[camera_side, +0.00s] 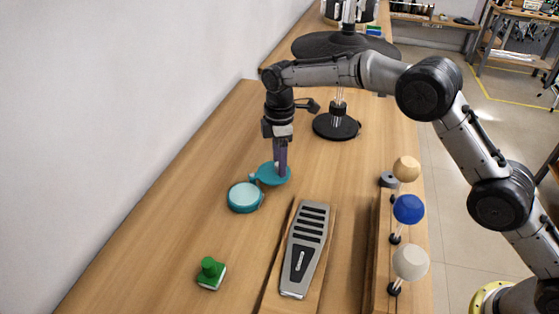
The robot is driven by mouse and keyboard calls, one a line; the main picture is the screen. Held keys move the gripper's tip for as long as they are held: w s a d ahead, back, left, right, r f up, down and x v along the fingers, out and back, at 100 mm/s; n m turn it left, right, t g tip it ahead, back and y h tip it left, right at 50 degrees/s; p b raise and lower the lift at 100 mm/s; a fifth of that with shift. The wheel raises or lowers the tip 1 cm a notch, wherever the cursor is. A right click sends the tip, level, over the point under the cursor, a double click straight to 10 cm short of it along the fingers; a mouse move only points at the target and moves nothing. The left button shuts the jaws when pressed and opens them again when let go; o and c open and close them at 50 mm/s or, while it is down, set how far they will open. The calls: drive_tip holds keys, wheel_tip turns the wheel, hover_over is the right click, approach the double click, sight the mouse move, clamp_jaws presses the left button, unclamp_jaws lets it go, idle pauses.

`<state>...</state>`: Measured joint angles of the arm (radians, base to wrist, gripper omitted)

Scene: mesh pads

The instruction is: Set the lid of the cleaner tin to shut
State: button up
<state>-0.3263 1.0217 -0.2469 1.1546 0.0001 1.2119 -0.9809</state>
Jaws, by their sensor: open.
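The cleaner tin (243,198) is a round teal tin with a pale top face, on the wooden table left of centre. Its teal lid (267,176) stands open on the far right side of the tin, joined to it near the rim. My gripper (281,174) points straight down at the lid, its purple fingers over or against the lid's right part. The fingers overlap in this view, so the gap between them and any contact with the lid are hard to make out.
A grey pedal (306,250) lies on a wooden board in front. A green stamp-like block (210,273) sits front left. Beige, blue and white balls (408,209) stand on a rail at right. A black round-based stand (336,126) is behind. Table left of the tin is clear.

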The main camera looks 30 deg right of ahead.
drive_tip(key=shift+f, duration=0.3)
clamp_jaws()
idle(1.3)
